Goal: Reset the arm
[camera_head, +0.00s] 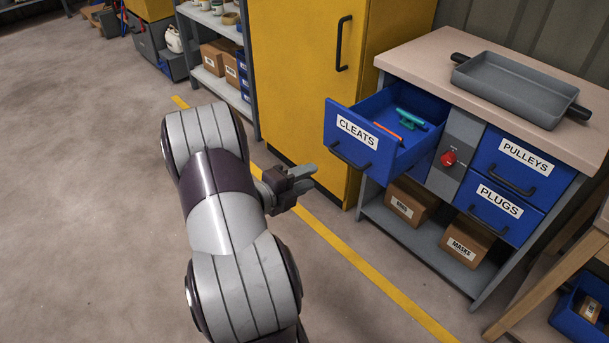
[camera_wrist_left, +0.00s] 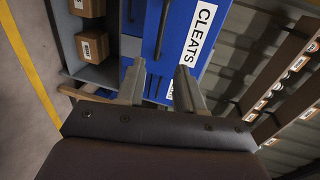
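My left arm reaches up from the bottom of the head view. Its left gripper (camera_head: 306,178) is left of the open blue CLEATS drawer (camera_head: 340,124) and apart from its handle (camera_head: 350,158). In the left wrist view my left gripper (camera_wrist_left: 160,67) has its two fingers apart with nothing between them, facing the CLEATS drawer front (camera_wrist_left: 178,40). My right gripper is not in view.
The pulled-out drawer holds a teal cleat (camera_head: 410,119) and an orange item (camera_head: 387,133). The workbench (camera_head: 420,52) bears a grey tray (camera_head: 515,88). A yellow cabinet (camera_head: 300,70) stands behind my gripper. Open floor (camera_head: 90,200) lies to the left.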

